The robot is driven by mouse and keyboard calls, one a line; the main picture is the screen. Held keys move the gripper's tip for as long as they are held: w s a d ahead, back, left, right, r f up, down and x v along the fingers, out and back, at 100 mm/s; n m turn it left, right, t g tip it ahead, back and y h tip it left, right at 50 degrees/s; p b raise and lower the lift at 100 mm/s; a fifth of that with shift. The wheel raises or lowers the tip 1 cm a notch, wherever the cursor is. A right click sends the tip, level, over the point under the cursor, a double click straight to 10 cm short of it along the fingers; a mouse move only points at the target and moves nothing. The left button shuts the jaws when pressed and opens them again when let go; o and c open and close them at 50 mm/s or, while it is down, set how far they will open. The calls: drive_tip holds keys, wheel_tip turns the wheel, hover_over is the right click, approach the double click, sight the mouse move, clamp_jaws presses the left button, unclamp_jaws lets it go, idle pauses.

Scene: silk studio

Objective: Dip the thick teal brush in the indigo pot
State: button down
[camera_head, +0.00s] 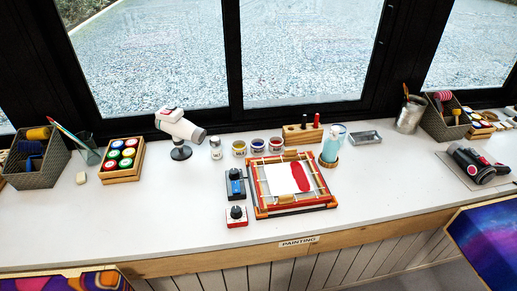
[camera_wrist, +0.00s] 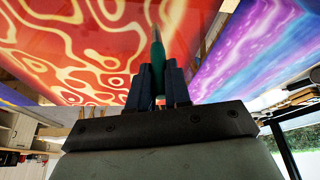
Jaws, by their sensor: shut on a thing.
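My gripper (camera_wrist: 158,78) shows only in the wrist view, where its dark fingers are shut on the teal brush (camera_wrist: 158,50). The brush stands between the fingers and points away from the wrist. Its far end is narrow, and its lower part is hidden by the fingers. In the head view, the indigo pot (camera_head: 257,146) looks like the small blue-labelled jar in the middle of a row of three, behind the silk frame. Neither my gripper nor the brush shows in the head view, so their distance from the pot cannot be told.
A yellow pot (camera_head: 239,148) and a red pot (camera_head: 275,145) flank the indigo one. The silk frame (camera_head: 292,183) lies in front, with a wooden brush block (camera_head: 303,133) behind right. A white dryer (camera_head: 180,126) stands left. The table (camera_head: 120,220) is clear at front left.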

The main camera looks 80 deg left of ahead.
drive_tip(key=shift+a, duration=0.1)
idle(0.3)
drive_tip(key=s+a+f+n+g+y, duration=0.1)
drive_tip(key=s+a+n, duration=0.3)
drive_tip(key=a, duration=1.1)
drive_tip(key=s+a+n+y, duration=0.15)
drive_tip(key=s+a, duration=0.35)
drive_tip(key=a, duration=1)
drive_tip(key=s+a+f+n+g, duration=0.1)
drive_tip(key=s+a+n, duration=0.3)
drive_tip(key=a, duration=1.1)
drive_tip(key=s+a+f+n+g, duration=0.1)
drive_tip(key=s+a+n+g, duration=0.5)
drive_tip(key=s+a, duration=3.75)
drive_tip(key=s+a+r+n+t, duration=0.1)
drive_tip(key=s+a+n+t, duration=0.15)
drive_tip(key=a, duration=0.75)
drive_tip(key=shift+y, duration=0.25)
drive_tip(key=shift+d+f, duration=0.15)
drive_tip(key=shift+f, duration=2.8)
drive_tip(key=shift+r, duration=0.1)
